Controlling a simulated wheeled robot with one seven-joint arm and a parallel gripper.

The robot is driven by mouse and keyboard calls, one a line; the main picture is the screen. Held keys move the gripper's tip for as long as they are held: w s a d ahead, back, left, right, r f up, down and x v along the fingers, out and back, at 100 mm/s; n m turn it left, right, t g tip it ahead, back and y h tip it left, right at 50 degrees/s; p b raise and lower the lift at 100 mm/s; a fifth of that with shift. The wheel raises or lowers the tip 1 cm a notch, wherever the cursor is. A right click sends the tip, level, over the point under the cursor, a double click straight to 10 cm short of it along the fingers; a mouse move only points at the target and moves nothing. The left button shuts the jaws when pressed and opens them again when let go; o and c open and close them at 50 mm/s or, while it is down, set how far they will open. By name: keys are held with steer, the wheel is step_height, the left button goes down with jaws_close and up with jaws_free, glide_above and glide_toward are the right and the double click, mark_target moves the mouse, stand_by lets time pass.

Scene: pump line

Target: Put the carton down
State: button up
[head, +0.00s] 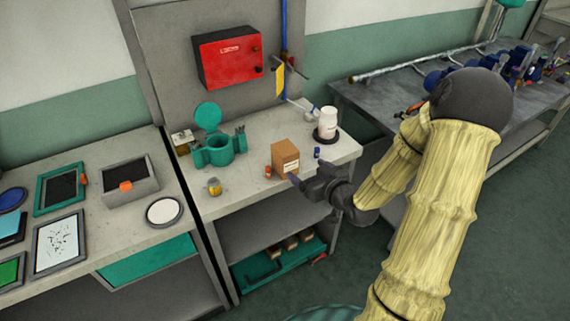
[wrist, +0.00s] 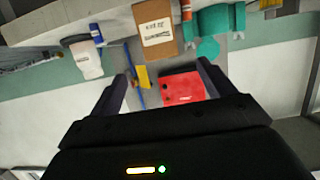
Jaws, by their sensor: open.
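The carton (head: 286,156) is a small brown cardboard box with a white label. It stands upright on the grey workbench top (head: 245,187), near the front edge. It also shows in the wrist view (wrist: 157,31), upside down, beyond the fingers. My gripper (head: 306,182) is just in front of the carton and to its right. In the wrist view its two fingers (wrist: 163,84) are spread apart with nothing between them. The carton is apart from the fingers in the wrist view; in the head view a fingertip overlaps its lower edge.
Beside the carton stand a small orange-capped item (head: 268,172) and a small blue bottle (head: 317,152). A white bottle (head: 328,122) stands on a dark round pad behind right. A teal holder (head: 219,150) stands left. A red box (head: 227,57) hangs on the back panel.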

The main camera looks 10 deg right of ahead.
mark_target(291, 158)
steer(key=x, duration=0.8)
steer(key=shift+w+f, duration=0.1)
steer(key=shift+w, duration=0.25)
steer(key=shift+w+a, duration=0.1)
steer(key=p+x, duration=0.1)
steer(key=x, duration=0.4)
steer(key=c, duration=1.3)
step_height(291, 158, up, 10)
steer(key=shift+r, duration=0.15)
steer(key=shift+c, duration=0.2)
